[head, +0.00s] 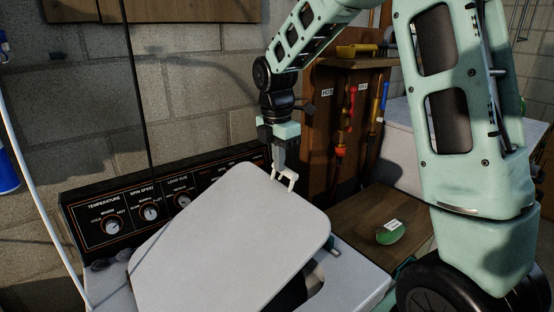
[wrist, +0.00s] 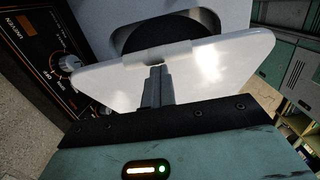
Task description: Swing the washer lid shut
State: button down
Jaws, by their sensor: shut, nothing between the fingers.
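The white washer lid (head: 235,235) is tilted up over the washer top (head: 355,285). Part of the dark drum opening (head: 292,292) shows beneath its right front edge. My gripper (head: 287,182) points down at the lid's far right edge, its fingers shut and empty. In the wrist view, the shut fingertips (wrist: 154,62) are against or very near the edge of the lid (wrist: 222,62). I cannot tell whether they touch it. The dark drum opening (wrist: 165,32) shows beyond the lid there.
The control panel (head: 150,208) with knobs runs along the back left of the washer. A wooden surface (head: 375,215) with a green item (head: 391,232) lies to the right. A wooden board with hoses (head: 345,120) stands behind my gripper. A white hose (head: 35,190) hangs at left.

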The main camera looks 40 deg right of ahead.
jog(key=shift+f, duration=0.1)
jog(key=d+f+b, duration=0.2)
jog(key=f+b, duration=0.1)
jog(key=f, duration=0.3)
jog(key=d+f+b, duration=0.3)
jog(key=f, duration=0.4)
jog(key=shift+d, duration=0.25)
dwell(0.4)
jog(key=shift+r, duration=0.1)
jog(key=c, duration=2.1)
grip_release()
jog(key=shift+d+f+b, duration=0.15)
jog(key=shift+f+b, duration=0.55)
jog(key=shift+f, duration=0.55)
jog(key=shift+d+f+b, duration=0.2)
jog(key=shift+f+b, duration=0.45)
jog(key=shift+f, duration=0.6)
jog(key=shift+d+f+b, duration=0.15)
jog(key=shift+f+b, duration=0.55)
jog(key=shift+f, duration=0.55)
jog(key=o, duration=0.4)
jog(key=shift+r, duration=0.1)
jog(key=r, duration=1.1)
jog(key=a+r, duration=0.1)
jog(key=r, duration=0.5)
jog(key=shift+r+b, duration=0.2)
jog(key=shift+b, duration=0.2)
